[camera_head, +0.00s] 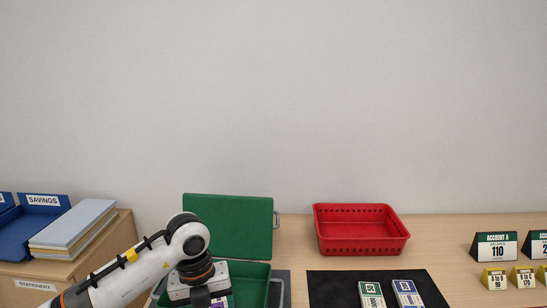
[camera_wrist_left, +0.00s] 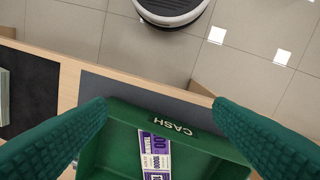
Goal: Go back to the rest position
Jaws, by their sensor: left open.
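My left gripper is over the green cash box (camera_head: 258,271); in the left wrist view its two green fingers (camera_wrist_left: 160,124) are spread wide apart with nothing between them. In the head view the left arm comes in from the left and its wrist hides part of the box. The box (camera_wrist_left: 95,150) has its green lid (camera_head: 230,222) open at the back. Purple and white banknotes (camera_wrist_left: 156,158) lie inside, below the fingers. The word CASH is on the box wall. My right gripper is in neither view.
A red basket (camera_head: 360,246) stands at the back of the counter. A black mat (camera_head: 330,290) holds two banded note stacks (camera_head: 371,294), (camera_head: 407,292). Account signs (camera_head: 495,246) stand at the right. Blue trays (camera_head: 40,222) and folders sit on a stationery box (camera_head: 120,240) at the left.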

